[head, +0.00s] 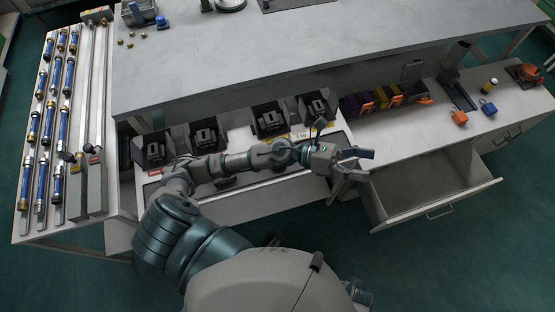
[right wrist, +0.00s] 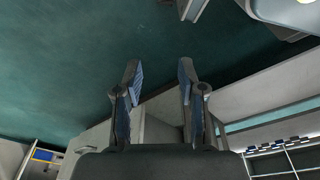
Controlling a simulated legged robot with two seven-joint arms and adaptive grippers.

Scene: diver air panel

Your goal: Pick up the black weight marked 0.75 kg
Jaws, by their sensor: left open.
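Several black weights stand in a row of black holders on the pale bench under the grey shelf in the head view: one at the left (head: 155,150), one beside it (head: 204,136), one in the middle (head: 268,120) and one at the right (head: 317,106). Their markings are too small to read, so I cannot tell which is 0.75 kg. My left gripper (head: 364,164) is open and empty, right of the row near the open drawer. Its arm hides part of the bench front. My right gripper (right wrist: 158,72) is open and empty over the green floor in the right wrist view.
An open, empty-looking drawer (head: 430,185) juts out at the right. A yellow kg label (head: 298,135) lies by the holders. Coloured packs (head: 372,101) and orange and blue padlocks (head: 460,117) are on the right bench. Blue cylinders (head: 68,75) fill the left rack.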

